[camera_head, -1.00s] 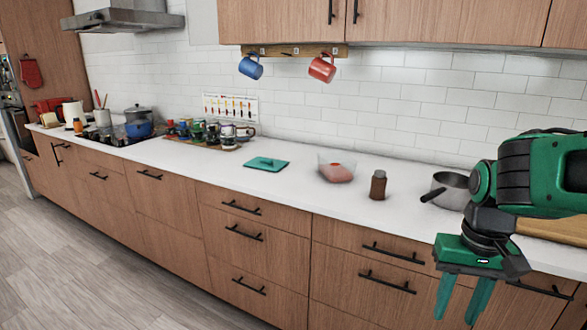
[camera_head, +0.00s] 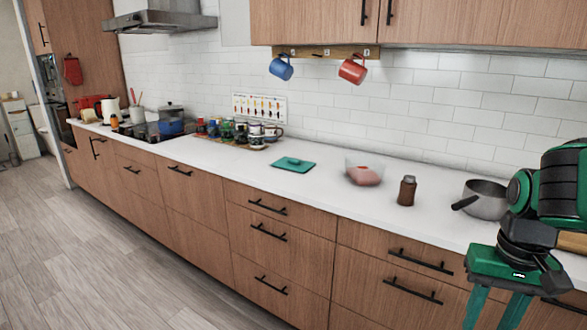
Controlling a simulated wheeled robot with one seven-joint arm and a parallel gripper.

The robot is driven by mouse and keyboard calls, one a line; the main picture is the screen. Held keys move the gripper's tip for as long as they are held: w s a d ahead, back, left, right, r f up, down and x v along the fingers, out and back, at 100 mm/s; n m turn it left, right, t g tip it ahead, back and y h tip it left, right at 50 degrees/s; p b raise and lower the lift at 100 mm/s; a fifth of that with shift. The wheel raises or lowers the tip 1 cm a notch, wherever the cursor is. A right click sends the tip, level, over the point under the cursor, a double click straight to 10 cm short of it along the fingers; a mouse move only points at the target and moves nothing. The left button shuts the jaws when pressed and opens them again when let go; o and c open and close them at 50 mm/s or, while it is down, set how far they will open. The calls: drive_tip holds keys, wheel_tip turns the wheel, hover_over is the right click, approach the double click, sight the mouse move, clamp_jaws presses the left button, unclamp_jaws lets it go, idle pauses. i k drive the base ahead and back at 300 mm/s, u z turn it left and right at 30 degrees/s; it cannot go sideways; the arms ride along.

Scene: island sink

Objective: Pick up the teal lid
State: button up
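The teal lid (camera_head: 293,165) lies flat on the white counter, a little left of a clear container. It is a flat rectangle with a small raised handle on top. My gripper (camera_head: 492,318) is at the lower right, in front of the drawers and well to the right of the lid. Its two teal fingers point down and stand apart with nothing seen between them. The fingertips are cut off by the bottom edge of the picture.
Right of the lid stand a clear container (camera_head: 364,172) with something reddish inside, a brown bottle (camera_head: 407,191) and a grey pot (camera_head: 486,199). Several jars (camera_head: 241,133) stand left of it. Blue (camera_head: 281,68) and red (camera_head: 353,69) mugs hang above. The counter around the lid is clear.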

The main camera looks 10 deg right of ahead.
sight(299, 166)
drive_tip(key=u, duration=0.5)
drive_tip(key=k, duration=0.6)
drive_tip(key=u, duration=0.95)
drive_tip(key=k, duration=0.75)
drive_tip(key=u, duration=0.45)
drive_tip(key=i, duration=0.7)
drive_tip(key=z, duration=0.8)
drive_tip(key=i, duration=1.2)
drive_tip(key=z, duration=0.8)
drive_tip(key=i, duration=2.1)
drive_tip(key=z, duration=0.15)
